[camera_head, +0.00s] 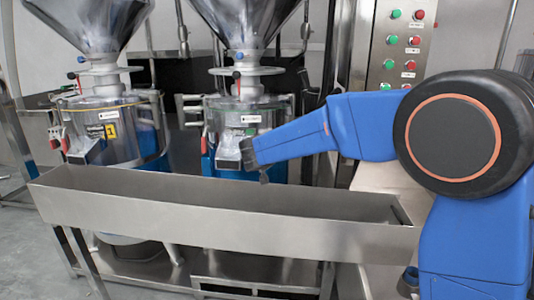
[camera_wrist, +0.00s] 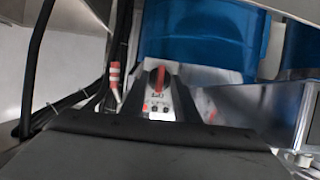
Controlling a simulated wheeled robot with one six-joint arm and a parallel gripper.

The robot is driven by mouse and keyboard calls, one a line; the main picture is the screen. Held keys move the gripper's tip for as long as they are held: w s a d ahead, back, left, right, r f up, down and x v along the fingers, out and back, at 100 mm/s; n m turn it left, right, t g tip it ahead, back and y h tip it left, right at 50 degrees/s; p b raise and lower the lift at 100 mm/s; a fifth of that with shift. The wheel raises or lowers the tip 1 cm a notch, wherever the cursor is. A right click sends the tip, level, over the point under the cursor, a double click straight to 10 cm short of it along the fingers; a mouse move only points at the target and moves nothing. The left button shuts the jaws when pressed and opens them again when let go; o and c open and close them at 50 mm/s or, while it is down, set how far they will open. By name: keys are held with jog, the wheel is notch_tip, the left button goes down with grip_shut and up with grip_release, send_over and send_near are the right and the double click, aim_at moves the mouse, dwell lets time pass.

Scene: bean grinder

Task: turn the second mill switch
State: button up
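Two mills stand behind a steel trough in the head view. The left mill (camera_head: 105,130) carries a yellow label with a 1. The second mill (camera_head: 238,118) stands in the middle, partly hidden by my arm. My gripper (camera_head: 263,172) is dark and small in front of the second mill's lower front, and its fingers are not clear there. In the wrist view a red switch (camera_wrist: 160,75) sits upright on a pale panel (camera_wrist: 158,108) with small markings, below a blue mill body (camera_wrist: 200,35). My dark gripper body fills the bottom, and whether the fingers touch the switch cannot be told.
The long steel trough (camera_head: 220,222) runs across the front, below my arm. A control panel (camera_head: 402,45) with green and red buttons stands at back right. In the wrist view, black cables and a red-and-white part (camera_wrist: 115,75) lie left of the switch.

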jog(key=v, duration=1.7)
jog(key=shift+r, duration=0.15)
jog(key=shift+s, duration=0.1)
jog(key=s+d+r+n+y, duration=0.1)
jog(key=s+d+r+y, duration=0.2)
jog(key=d, duration=0.2)
jog(key=s+d+r+n+y, duration=0.2)
jog(key=d+r+y, duration=0.1)
jog(key=d, duration=0.3)
jog(key=s+d+f+m+g+h, duration=0.1)
jog(key=s+d+f+g+h, duration=0.1)
jog(key=s+d+f, duration=0.5)
jog(key=s+d+f+m+g+h, duration=0.1)
jog(key=s+d+f+g, duration=0.3)
jog(key=s+d+f, duration=0.3)
jog(key=s+d+f+g+h, duration=0.2)
jog(key=s+d+f, duration=0.6)
jog(key=s, duration=0.8)
jog(key=d, duration=0.3)
jog(key=shift+s+d+m+g+h, duration=0.3)
jog(key=shift+s+d+m+g, duration=0.05)
jog(key=shift+d+m+g, duration=0.05)
